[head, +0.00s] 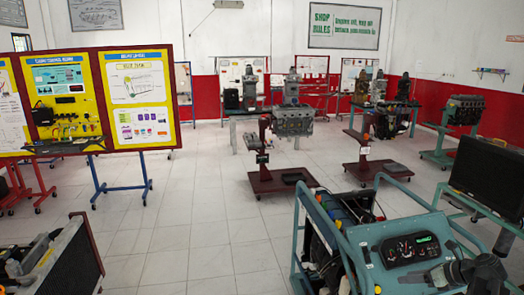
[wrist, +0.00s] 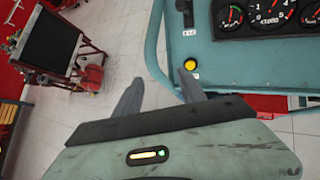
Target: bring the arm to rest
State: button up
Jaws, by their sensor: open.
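My gripper (wrist: 160,92) shows in the wrist view with its two grey fingers apart and nothing between them. Beyond the fingers are white floor tiles and the teal frame of an engine trainer. The trainer's gauge panel (wrist: 240,45) is at the upper right of the wrist view, beside the right finger; whether they touch cannot be told. In the head view the same kind of gauge panel (head: 408,250) is at the lower right, and a dark part of my arm covers its right side.
A radiator unit (head: 62,262) stands at the lower left. Yellow display boards (head: 93,100) on blue legs stand at the left. Engines on red stands (head: 275,180) are further back. A dark radiator (head: 488,175) is at the right edge. The tiled floor at centre left is clear.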

jog(key=w+a+f+n+g+y, duration=0.1)
jog(key=w+a+n, duration=0.15)
jog(key=a, duration=0.65)
jog(key=w+a+f+n+g+y, duration=0.1)
jog(key=w+a, duration=0.2)
jog(key=a, duration=0.5)
jog(key=s+a+f+n+g+h+b, duration=0.1)
jog(key=a+f+n+g, duration=0.15)
jog(key=a, duration=0.65)
jog(key=s+a+f+n+g+h+b, duration=0.15)
jog(key=a+n, duration=0.25)
jog(key=a, duration=0.4)
jog(key=s+a+f+n+g+h, duration=0.1)
jog(key=s+a+f+n+h, duration=0.15)
jog(key=s+a+n, duration=0.5)
jog(key=s+d+f+n+h, duration=0.1)
jog(key=d+n+h, duration=0.2)
jog(key=d+n, duration=0.4)
jog(key=n, duration=0.7)
jog(key=shift+s+f+g+p, duration=0.2)
jog(key=shift+f+g+p, duration=0.1)
jog(key=shift+p, duration=0.05)
